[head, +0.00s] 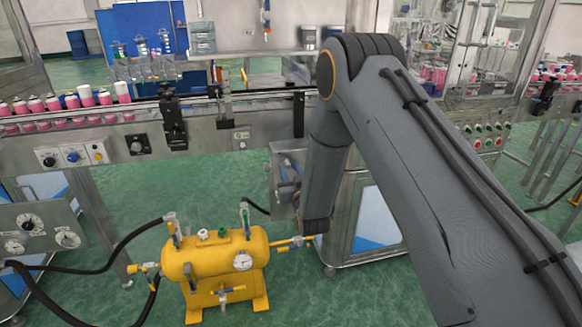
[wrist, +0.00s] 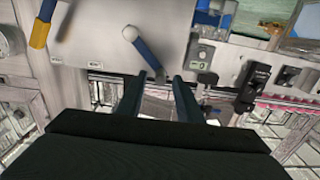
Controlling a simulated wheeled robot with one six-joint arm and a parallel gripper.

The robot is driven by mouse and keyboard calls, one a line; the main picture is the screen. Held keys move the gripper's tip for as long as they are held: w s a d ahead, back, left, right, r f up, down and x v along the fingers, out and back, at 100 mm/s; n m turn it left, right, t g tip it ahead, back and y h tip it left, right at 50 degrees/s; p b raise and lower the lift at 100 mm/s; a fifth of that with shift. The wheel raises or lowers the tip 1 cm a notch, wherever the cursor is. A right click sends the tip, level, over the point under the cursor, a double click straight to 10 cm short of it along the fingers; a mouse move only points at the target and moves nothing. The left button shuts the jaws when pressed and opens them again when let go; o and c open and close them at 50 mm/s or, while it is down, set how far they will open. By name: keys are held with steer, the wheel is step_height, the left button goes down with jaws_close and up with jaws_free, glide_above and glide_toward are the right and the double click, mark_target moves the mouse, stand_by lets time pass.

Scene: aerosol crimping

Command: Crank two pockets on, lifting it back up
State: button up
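In the wrist view a crank (wrist: 145,45) with a metal hub and a blue grip sits on a grey metal panel. Its arm slants down to the right. My gripper (wrist: 159,76) is open, with its two dark fingers apart. The lower end of the blue grip shows between the fingertips in the picture; I cannot tell whether it is within their reach or beyond them. No contact shows. My gripper is mostly hidden there.
A yellow tank (head: 215,262) with valves and hoses stands on the green floor below. A conveyor (head: 60,120) with pink cans runs behind. In the wrist view a second lever with a yellow end (wrist: 40,34) is at upper left, and black switches (wrist: 250,85) at right.

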steer(key=shift+x, duration=1.1)
jaws_close()
steer(key=shift+d, duration=0.25)
